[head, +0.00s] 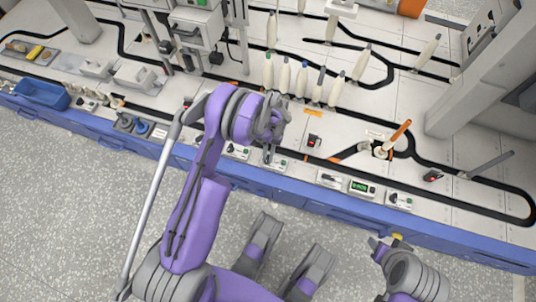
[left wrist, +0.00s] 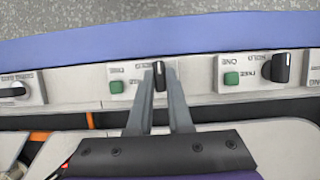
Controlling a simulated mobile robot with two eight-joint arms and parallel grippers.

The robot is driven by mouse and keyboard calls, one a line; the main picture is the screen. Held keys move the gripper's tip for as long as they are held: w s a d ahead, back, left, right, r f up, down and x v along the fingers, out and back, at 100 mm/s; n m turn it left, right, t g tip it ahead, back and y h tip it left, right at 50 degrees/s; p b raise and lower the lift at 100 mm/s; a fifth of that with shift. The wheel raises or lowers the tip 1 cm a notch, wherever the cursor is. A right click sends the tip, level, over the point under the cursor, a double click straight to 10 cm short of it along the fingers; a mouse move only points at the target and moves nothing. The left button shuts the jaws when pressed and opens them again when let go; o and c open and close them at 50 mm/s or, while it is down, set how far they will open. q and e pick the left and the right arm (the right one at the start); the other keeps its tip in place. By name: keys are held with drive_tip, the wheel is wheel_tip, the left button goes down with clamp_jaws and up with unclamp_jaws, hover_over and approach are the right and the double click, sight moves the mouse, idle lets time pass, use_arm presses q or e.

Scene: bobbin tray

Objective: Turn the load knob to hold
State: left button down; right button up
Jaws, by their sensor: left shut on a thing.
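A black knob (left wrist: 159,76) with a white pointer line sits on a pale panel with a green button (left wrist: 116,87) at the front edge of the bench. The fingers of my left gripper (left wrist: 158,88) are on either side of this knob and shut on it. In the head view the left gripper (head: 268,157) is over the small front panel (head: 278,165). The panel's upside-down print is partly hidden by the fingers, so I cannot read its name or the knob's setting surely. My right gripper (head: 383,246) is at the lower right, off the bench; its jaws are unclear.
A similar panel with a black knob (left wrist: 281,67) and green button (left wrist: 232,79) is beside it. Another panel (left wrist: 14,90) is at the left. Cream bobbins (head: 301,80) stand behind my left gripper. A green display (head: 361,187) is to the right. The blue bench edge (head: 330,208) runs in front.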

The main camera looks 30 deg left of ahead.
idle(0.5)
use_arm(q)
drive_tip(key=c, duration=0.8)
unclamp_jaws()
drive_tip(key=shift+c, duration=0.2)
drive_tip(key=d+p+v, duration=0.1)
drive_tip(key=p+v, duration=0.1)
drive_tip(key=v, duration=0.8)
drive_tip(key=shift+w+a+r+p, duration=0.2)
drive_tip(key=shift+a+r+p, duration=0.15)
drive_tip(key=shift+a+r, duration=0.1)
